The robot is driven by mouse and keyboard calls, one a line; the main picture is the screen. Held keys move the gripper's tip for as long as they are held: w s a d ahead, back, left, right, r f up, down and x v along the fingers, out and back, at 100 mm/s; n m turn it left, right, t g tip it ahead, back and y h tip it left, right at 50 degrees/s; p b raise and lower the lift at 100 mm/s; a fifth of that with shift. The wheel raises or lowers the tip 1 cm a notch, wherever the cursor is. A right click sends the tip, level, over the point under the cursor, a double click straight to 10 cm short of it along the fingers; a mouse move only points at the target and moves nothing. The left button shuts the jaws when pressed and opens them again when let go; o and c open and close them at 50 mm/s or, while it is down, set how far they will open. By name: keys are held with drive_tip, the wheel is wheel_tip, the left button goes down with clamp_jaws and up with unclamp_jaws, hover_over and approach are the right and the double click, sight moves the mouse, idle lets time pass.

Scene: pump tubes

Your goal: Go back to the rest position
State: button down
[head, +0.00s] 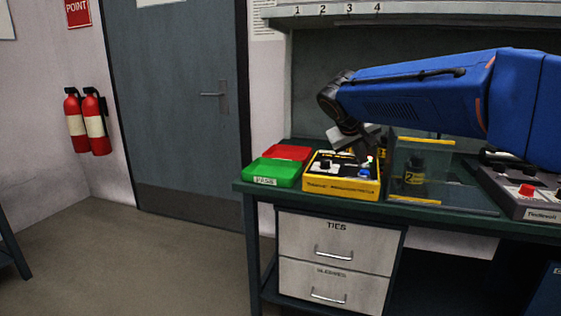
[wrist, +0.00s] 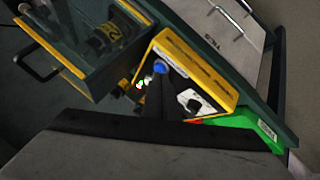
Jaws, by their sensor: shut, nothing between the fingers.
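My gripper (head: 365,158) is shut and empty, pointing down just above the yellow box (head: 340,187) on the bench. In the wrist view its dark shut fingers (wrist: 161,75) reach over the yellow box (wrist: 196,66), close to a small blue part (wrist: 158,69). I cannot tell whether the fingertips touch that part. A black knob (wrist: 194,106) stands on the box's white panel. My blue arm stretches in from the right, low over the bench.
A clear case (head: 405,150) with a dark pump inside stands right of the yellow box. Green (head: 270,172) and red (head: 287,152) trays lie to its left. A grey device (head: 525,195) is at the far right. A shelf (head: 420,12) runs above.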

drive_tip(key=s+d+f+y, duration=0.1)
drive_tip(key=s+d+f, duration=0.1)
drive_tip(key=s+f, duration=0.5)
drive_tip(key=s+d+f+m+g+y, duration=0.1)
drive_tip(key=s+f, duration=0.6)
drive_tip(key=s, duration=1.1)
drive_tip(key=s+d+f+g+y, duration=0.1)
drive_tip(key=s+d+f+y, duration=0.1)
drive_tip(key=s+f, duration=0.5)
drive_tip(key=s+y, duration=0.1)
drive_tip(key=s, duration=0.5)
drive_tip(key=shift+s+d+f+m, duration=0.15)
drive_tip(key=shift+d+m, duration=0.15)
